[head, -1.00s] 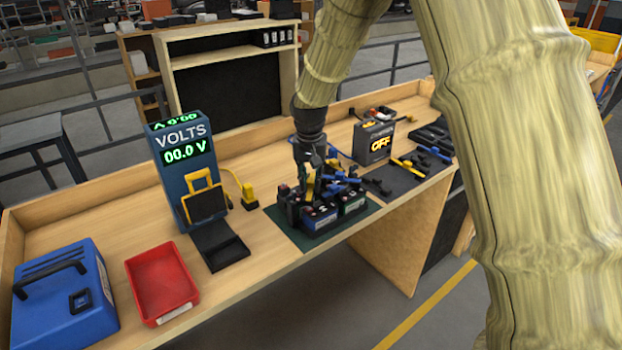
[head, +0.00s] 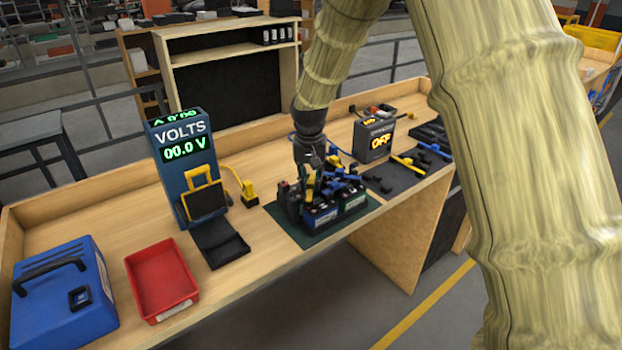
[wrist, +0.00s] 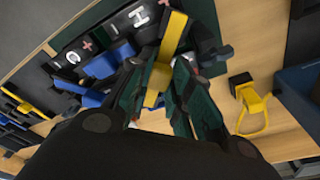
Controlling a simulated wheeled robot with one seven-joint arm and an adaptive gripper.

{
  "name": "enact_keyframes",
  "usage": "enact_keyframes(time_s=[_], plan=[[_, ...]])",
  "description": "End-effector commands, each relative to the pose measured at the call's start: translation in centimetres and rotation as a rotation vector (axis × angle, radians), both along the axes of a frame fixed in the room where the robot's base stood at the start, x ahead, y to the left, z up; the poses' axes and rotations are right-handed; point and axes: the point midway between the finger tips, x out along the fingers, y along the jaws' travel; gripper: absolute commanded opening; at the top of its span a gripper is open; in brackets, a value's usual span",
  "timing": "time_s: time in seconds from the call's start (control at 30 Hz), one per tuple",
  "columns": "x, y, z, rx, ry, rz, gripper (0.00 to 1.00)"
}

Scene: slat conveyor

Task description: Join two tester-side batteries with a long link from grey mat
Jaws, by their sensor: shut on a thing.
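My gripper (wrist: 158,88) is shut on a yellow link (wrist: 173,38), held over the battery cluster; it also shows in the head view (head: 313,182). The link's far end lies over the battery tops near the letter H. I cannot tell whether it touches the terminals. The dark batteries (head: 321,217) stand close together on a green mat (head: 286,228), with blue links (wrist: 101,66) across some tops. Letters C, I and H show in the wrist view. The grey mat (head: 384,187) lies to the right, with another yellow link (head: 406,161) and blue ones (head: 436,150).
A blue tester (head: 186,165) reading 00.0 V stands left of the batteries, with a yellow plug (head: 250,193) between. A dark unit (head: 374,140) marked OFF stands behind the grey mat. A red tray (head: 160,280) and blue case (head: 62,300) stand far left.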

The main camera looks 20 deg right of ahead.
Motion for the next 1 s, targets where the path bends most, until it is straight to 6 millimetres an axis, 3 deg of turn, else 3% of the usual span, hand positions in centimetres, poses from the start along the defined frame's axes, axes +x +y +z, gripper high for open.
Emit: enact_keyframes(time_s=[0.47,0.5,0.6,1.0], plan=[[-0.02,-0.01,-0.93,0.0,0.0,0.0,0.03],[-0.01,0.0,-0.87,0.0,0.0,0.0,0.26],[-0.01,0.0,-0.87,0.0,0.0,0.0,0.44],[-0.01,0.08,-0.55,0.0,-0.001,0.001,0.46]])
